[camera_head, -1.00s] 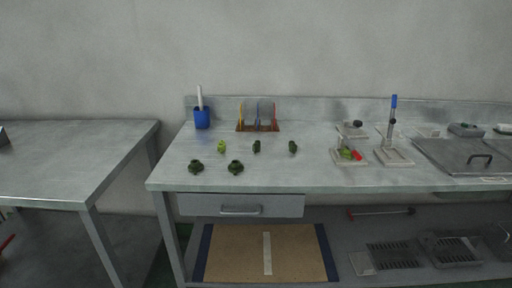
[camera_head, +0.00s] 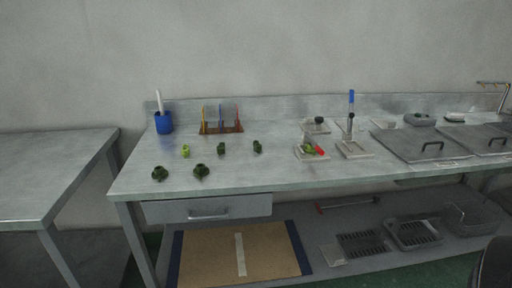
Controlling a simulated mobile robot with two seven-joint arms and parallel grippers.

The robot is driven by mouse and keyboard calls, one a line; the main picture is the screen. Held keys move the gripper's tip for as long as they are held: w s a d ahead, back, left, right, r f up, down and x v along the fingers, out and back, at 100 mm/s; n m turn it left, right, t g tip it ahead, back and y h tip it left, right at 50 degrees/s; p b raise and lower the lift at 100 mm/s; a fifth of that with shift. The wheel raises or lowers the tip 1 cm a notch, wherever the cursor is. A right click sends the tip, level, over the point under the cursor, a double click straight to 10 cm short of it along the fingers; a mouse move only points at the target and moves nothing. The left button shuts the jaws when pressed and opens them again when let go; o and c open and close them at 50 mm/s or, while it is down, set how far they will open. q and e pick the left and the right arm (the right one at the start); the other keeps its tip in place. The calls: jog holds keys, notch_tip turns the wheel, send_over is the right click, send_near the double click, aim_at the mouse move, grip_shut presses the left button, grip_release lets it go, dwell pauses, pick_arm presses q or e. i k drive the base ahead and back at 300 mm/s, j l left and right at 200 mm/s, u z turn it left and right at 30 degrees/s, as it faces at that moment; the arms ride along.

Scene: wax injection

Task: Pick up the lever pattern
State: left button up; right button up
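Several small green wax patterns stand on the steel bench. Two wider dark green ones are at the front left (camera_head: 160,173) and beside it (camera_head: 201,171). Behind them are a bright green one (camera_head: 186,151) and two dark upright ones, one in the middle (camera_head: 221,148) and one to the right (camera_head: 257,146). Another light green piece (camera_head: 307,148) lies with a red part on a small pale plate. I cannot tell at this size which one is the lever pattern. Neither gripper can be made out in the head view.
The bench (camera_head: 270,176) carries a blue cup (camera_head: 163,123), a rack (camera_head: 221,127), a stand with a blue-topped post (camera_head: 351,122) and lidded basins (camera_head: 430,145). Its front strip is clear. A bare table (camera_head: 50,180) stands left across a gap. A dark rounded shape is at the lower right edge.

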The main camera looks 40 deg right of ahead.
aim_at(185, 151)
jog(key=i+l+z, duration=0.15)
jog(key=i, duration=0.3)
jog(key=i+l+z, duration=0.15)
jog(key=i, duration=0.3)
jog(key=l, duration=0.1)
